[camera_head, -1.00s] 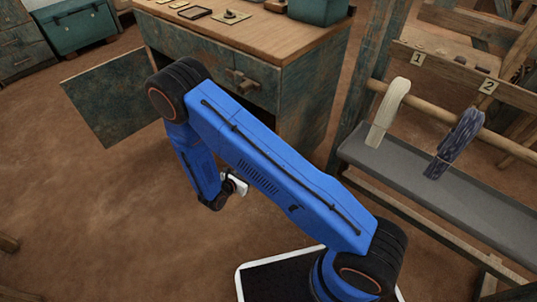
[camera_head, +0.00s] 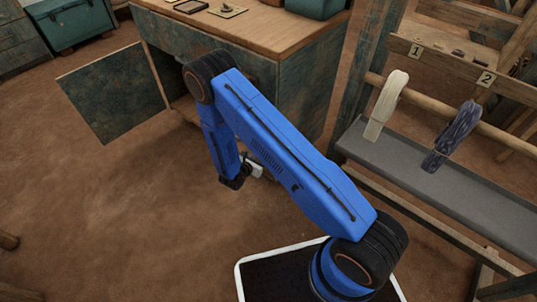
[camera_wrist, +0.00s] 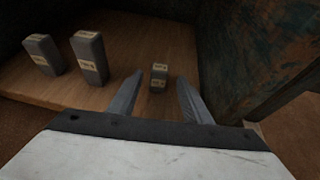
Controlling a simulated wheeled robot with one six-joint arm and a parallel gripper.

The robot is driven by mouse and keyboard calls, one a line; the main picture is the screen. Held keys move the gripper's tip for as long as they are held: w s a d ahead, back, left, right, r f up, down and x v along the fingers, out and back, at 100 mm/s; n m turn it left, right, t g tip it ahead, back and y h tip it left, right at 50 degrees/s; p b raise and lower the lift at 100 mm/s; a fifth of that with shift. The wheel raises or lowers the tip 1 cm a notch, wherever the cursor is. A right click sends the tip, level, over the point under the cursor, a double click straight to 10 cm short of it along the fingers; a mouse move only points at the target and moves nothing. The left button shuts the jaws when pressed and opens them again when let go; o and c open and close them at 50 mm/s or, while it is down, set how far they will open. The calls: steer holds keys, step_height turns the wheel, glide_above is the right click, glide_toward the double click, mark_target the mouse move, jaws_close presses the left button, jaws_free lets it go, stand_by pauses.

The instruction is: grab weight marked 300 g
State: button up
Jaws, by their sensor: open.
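Three grey block-shaped weights with pale labels stand on a wooden shelf inside a cabinet in the wrist view. The smallest weight (camera_wrist: 159,75) is ahead, in line with the gap between my fingers. A taller weight (camera_wrist: 90,57) and another tall weight (camera_wrist: 44,54) stand to its left. The label markings are too small and blurred to read. My gripper (camera_wrist: 160,84) is open and empty, its two fingers pointing toward the small weight. In the head view my gripper is mostly hidden by my arm, and the weights are out of sight.
The cabinet's wall (camera_wrist: 255,50) rises close on the right in the wrist view. In the head view the cabinet door (camera_head: 115,95) hangs open to the left of the workbench (camera_head: 270,40). Yarn hanks hang on a loom rail at right.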

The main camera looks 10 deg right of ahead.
steer(key=x, duration=0.4)
steer(key=shift+w+f, duration=0.2)
steer(key=shift+c, duration=0.2)
jaws_close()
steer(key=shift+r, duration=0.1)
